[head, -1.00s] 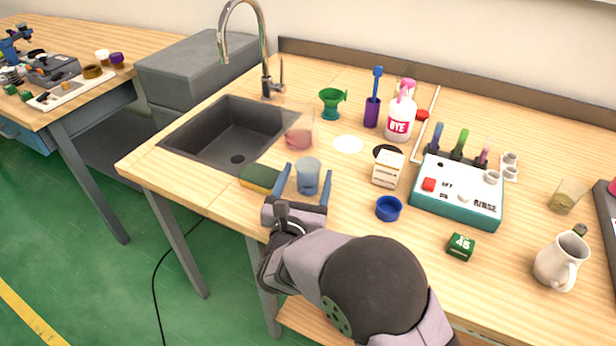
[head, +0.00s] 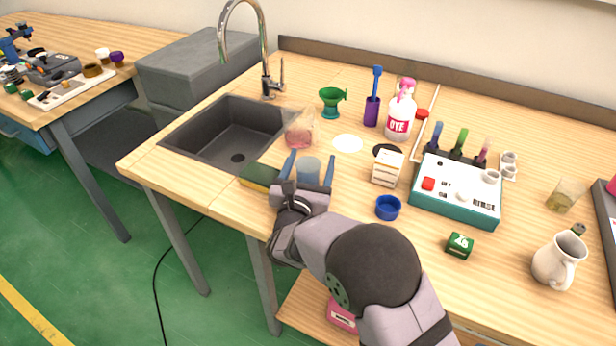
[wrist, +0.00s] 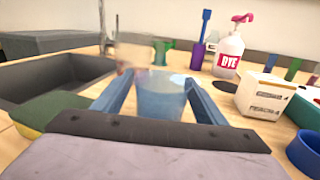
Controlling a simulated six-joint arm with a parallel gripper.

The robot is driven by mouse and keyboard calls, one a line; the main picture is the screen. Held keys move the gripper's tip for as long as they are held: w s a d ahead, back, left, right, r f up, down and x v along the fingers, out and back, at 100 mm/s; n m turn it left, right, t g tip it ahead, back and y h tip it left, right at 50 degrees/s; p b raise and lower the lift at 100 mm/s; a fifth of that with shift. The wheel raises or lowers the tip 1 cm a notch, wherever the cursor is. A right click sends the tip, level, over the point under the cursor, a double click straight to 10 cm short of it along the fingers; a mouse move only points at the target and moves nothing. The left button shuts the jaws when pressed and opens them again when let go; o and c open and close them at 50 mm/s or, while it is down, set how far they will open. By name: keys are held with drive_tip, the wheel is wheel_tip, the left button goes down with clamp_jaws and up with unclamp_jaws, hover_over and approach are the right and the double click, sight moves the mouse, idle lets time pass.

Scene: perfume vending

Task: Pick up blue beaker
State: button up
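The blue beaker (head: 309,171) is see-through and stands upright on the wooden table, right of the sponge. In the wrist view the blue beaker (wrist: 160,100) is between the two blue fingers of my gripper (wrist: 159,95). In the head view my gripper (head: 309,170) has its fingers apart, one on each side of the beaker. Gaps show between the fingers and the beaker walls. The beaker's lower part is hidden behind the gripper body.
The sponge (head: 259,177) lies left of the gripper, by the sink (head: 232,134). A beaker of pink liquid (head: 299,133) stands behind. A white box (head: 387,168) and blue ring (head: 389,207) are to the right. The dye bottle (head: 400,117) is farther back.

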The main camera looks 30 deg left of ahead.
drive_tip(key=c, duration=0.9)
drive_tip(key=shift+r, duration=0.15)
